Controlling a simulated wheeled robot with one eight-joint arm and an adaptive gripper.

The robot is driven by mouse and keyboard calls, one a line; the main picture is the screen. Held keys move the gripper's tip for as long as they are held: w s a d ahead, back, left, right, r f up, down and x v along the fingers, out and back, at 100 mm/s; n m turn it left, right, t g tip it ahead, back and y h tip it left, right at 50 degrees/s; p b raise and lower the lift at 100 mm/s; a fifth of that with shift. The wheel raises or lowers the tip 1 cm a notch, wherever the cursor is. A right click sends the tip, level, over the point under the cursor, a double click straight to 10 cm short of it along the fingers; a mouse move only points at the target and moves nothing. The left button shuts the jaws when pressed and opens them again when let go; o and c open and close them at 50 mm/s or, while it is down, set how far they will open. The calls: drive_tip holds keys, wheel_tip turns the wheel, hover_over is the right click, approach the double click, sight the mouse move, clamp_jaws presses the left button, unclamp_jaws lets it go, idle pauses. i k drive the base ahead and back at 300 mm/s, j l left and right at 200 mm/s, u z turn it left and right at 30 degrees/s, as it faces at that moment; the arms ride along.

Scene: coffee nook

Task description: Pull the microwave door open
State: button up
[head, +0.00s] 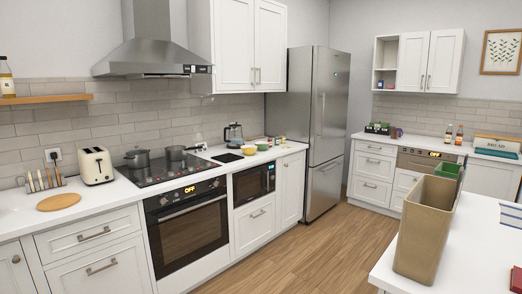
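The microwave (254,183) is built into the white lower cabinets, right of the oven and below the countertop. It has a dark glass door that looks shut, in a thin light frame. A small blue-lit display shows near its upper right. A handle on the door is too small to make out clearly. My gripper is not in view, so I cannot tell its state or where it is relative to the door.
The oven (187,228) stands left of the microwave, a white drawer (256,220) below it, and the steel fridge (318,135) farther right. Wood floor (308,262) in front is clear. A tan bin (424,228) stands on the white counter (462,262) at the right.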

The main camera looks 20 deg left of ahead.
sight(249, 184)
drive_tip(key=i+j+u, duration=0.25)
drive_tip(key=u, duration=0.15)
drive_tip(key=i+j+u, duration=0.35)
drive_tip(key=i+u, duration=0.2)
drive_tip(key=u, duration=0.2)
drive_tip(key=i+j+u, duration=0.25)
drive_tip(key=i, duration=0.2)
drive_tip(key=i+u, duration=0.3)
drive_tip(key=i, duration=0.15)
drive_tip(key=i+l+z, duration=0.1)
drive_tip(key=i+z, duration=0.75)
drive_tip(key=i+j+z, duration=0.15)
drive_tip(key=i+z, duration=0.15)
drive_tip(key=z, duration=0.15)
drive_tip(key=i+l+z, duration=0.3)
drive_tip(key=i, duration=0.3)
drive_tip(key=i+l+z, duration=0.1)
drive_tip(key=i+z, duration=0.2)
drive_tip(key=i, duration=0.35)
drive_tip(key=i+l+u, duration=0.15)
drive_tip(key=i+l, duration=0.35)
